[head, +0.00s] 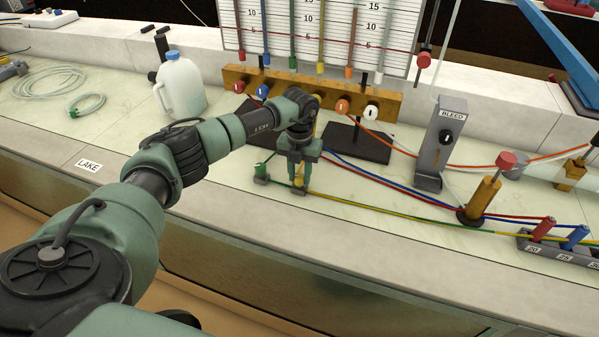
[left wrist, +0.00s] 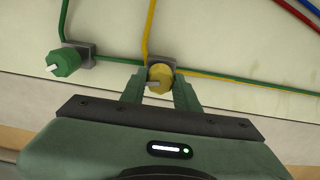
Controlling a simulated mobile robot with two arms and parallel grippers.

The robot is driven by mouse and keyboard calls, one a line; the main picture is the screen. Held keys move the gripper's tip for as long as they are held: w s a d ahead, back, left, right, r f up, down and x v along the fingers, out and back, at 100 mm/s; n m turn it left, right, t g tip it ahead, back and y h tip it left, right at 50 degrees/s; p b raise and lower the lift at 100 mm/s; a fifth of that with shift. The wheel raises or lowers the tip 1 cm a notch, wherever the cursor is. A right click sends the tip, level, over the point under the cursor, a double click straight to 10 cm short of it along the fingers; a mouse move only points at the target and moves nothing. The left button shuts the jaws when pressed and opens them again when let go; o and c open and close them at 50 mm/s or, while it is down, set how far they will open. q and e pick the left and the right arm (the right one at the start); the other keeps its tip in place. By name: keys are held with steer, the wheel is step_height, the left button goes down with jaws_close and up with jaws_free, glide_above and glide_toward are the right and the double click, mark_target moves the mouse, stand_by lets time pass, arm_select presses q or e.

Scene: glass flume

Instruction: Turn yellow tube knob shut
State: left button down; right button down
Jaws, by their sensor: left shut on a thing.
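The yellow knob (left wrist: 160,76) sits on a small grey block on the bench, with a yellow tube running up from it. In the left wrist view its pale pointer bar lies roughly across the picture, pointing left. My left gripper (left wrist: 160,90) has its two fingers on either side of the yellow knob and is shut on it. In the head view the left gripper (head: 299,186) points down at the bench's front part, with the yellow knob (head: 299,180) partly hidden between the fingers. My right gripper is in neither view.
A green knob (left wrist: 64,62) on its own block stands close to the left of the yellow one. Green, yellow, red and blue tubes run right along the bench. The BLEED box (head: 440,145), a brass post (head: 482,196) and a jug (head: 180,85) stand farther off.

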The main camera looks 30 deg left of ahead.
mark_target(300, 176)
arm_select(q)
steer(key=shift+n+p, duration=0.45)
steer(key=shift+n, duration=1.15)
steer(key=c, duration=1.1)
jaws_free()
steer(key=shift+o, duration=0.2)
step_height(300, 176, up, 8)
steer(key=shift+f+b, duration=0.1)
steer(key=shift+b, duration=0.45)
